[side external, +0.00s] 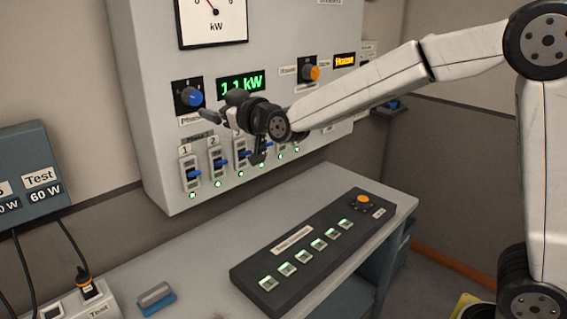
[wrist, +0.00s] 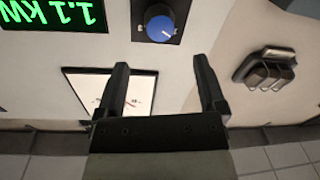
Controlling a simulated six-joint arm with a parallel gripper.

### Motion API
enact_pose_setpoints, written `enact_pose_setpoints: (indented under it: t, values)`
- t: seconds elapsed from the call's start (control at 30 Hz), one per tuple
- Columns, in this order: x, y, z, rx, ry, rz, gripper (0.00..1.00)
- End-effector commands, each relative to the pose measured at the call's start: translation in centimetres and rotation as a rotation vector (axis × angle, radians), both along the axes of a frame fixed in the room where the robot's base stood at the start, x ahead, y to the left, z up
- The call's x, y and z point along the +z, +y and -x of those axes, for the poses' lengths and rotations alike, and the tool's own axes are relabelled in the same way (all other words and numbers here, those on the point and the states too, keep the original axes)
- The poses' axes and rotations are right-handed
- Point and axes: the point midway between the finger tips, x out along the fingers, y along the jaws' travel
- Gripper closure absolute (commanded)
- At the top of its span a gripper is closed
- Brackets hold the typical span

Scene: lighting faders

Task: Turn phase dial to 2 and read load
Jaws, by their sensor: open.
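The phase dial is a blue knob (side external: 191,97) on a black plate on the grey wall panel, with a partly covered label below it. In the wrist view the blue knob (wrist: 159,27) lies beyond the fingertips, roughly centred between them. I cannot read its setting. The green load display (side external: 240,86) reads 1.1 kW; it shows upside down in the wrist view (wrist: 55,14). My gripper (side external: 215,108) is open and empty, in front of the panel to the right of and slightly below the dial. In the wrist view its fingers (wrist: 161,66) are apart and clear of the knob.
Below are several breaker switches (side external: 217,163) with lit green lamps. A needle meter (side external: 213,18) is above. An orange knob (side external: 312,73) and an orange display (side external: 345,60) are to the right. A black button console (side external: 310,250) lies on the desk (side external: 210,270).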

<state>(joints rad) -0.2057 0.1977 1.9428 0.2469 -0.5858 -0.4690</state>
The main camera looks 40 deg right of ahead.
Motion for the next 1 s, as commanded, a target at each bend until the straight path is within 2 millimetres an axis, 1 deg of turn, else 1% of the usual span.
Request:
enact_pose_setpoints:
  t: [0.27, 0.7, 0.83, 1.0]
  values:
    - [0.0, 0.1, -1.6, -0.001, 0.001, 0.0, 0.11]
    - [-0.1, 0.3, -5.9, -0.002, 0.004, 0.0, 0.11]
    - [-0.1, 0.4, -6.8, -0.002, 0.003, 0.001, 0.11]
    - [-0.1, 0.4, -7.4, -0.002, 0.004, 0.001, 0.11]
